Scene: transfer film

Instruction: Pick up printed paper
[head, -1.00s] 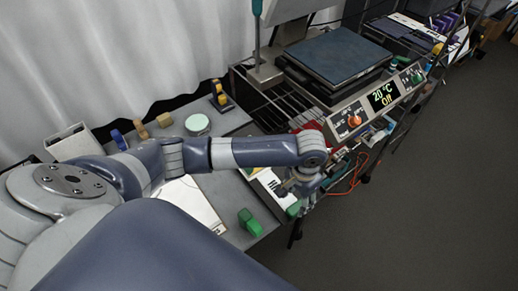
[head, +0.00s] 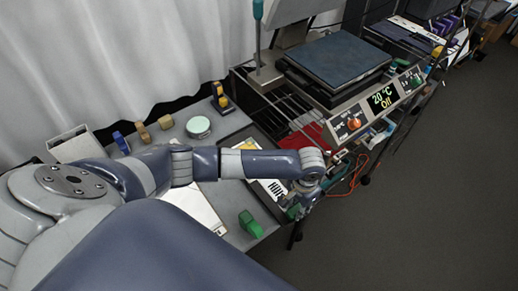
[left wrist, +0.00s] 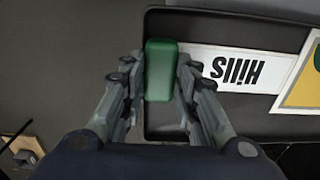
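A white printed paper (left wrist: 235,70) with bold black "Hills" lettering lies in a dark tray (left wrist: 155,17) in the left wrist view. In the head view the paper (head: 272,188) shows partly behind my left forearm. A green block (left wrist: 161,70) sits at the paper's left end. My left gripper (left wrist: 160,85) has its fingers on both sides of this block, with narrow gaps; it looks open. In the head view my left gripper (head: 303,197) is small and low at the table's right end. My right gripper is not in view.
A second green block (head: 250,223) and a white sheet (head: 197,206) are on the grey table. A round pale-green lid (head: 198,127) stands behind my arm. A heat press (head: 335,68) on a wire rack stands beyond.

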